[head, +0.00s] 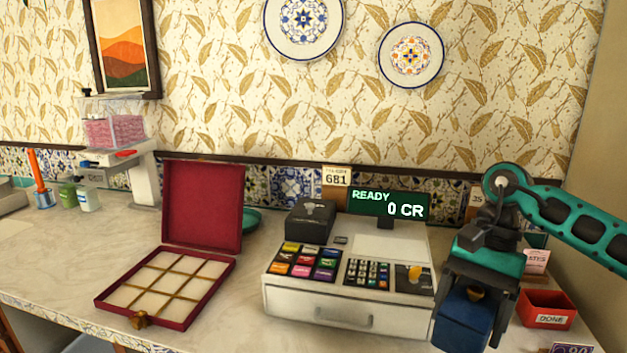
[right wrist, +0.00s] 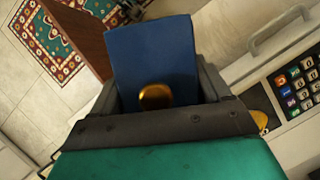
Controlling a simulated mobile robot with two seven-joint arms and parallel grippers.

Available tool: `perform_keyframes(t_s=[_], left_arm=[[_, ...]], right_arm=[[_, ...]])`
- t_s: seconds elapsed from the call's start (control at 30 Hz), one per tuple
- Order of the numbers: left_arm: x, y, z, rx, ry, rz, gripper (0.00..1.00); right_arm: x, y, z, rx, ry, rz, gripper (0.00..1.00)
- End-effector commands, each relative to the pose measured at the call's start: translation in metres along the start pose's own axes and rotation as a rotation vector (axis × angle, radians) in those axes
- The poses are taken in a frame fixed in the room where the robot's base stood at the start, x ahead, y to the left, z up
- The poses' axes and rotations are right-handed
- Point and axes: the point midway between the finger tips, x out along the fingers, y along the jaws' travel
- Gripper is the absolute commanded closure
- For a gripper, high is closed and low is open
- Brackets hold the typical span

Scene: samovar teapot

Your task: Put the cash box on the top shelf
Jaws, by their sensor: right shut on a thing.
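The cash box appears to be the dark blue box (head: 463,322) with a brass-coloured knob, at the lower right of the head view. My right gripper (head: 474,304) is shut on it, with one dark finger along each side. It hangs in front of the right end of the cash register, near the counter's front edge. In the right wrist view the blue box (right wrist: 153,62) sits between the fingers, its round gold knob facing the palm. The box's lower end is cut off in the head view. No shelf shows in either view. My left gripper is not in view.
A white cash register (head: 345,285) stands on the marble counter (head: 60,262), left of my gripper. An open red compartment box (head: 203,207) lies further left. A red tray marked DONE (head: 546,308) is close on the right. Tiled floor and a patterned rug (right wrist: 75,40) show below.

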Motion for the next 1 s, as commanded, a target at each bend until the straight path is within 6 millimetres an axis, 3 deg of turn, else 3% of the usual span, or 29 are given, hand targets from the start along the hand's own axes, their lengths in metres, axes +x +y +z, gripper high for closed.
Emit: perform_keyframes(t_s=[0.2,0.4,1.0], left_arm=[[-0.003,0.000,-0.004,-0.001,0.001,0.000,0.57],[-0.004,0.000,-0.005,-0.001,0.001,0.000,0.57],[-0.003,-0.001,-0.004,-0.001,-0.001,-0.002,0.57]], right_arm=[[0.038,-0.003,0.019,-0.417,0.003,0.174,0.61],[0.056,-0.001,0.027,-0.630,0.004,0.260,0.61],[0.059,-0.001,0.027,-0.648,0.004,0.265,0.61]])
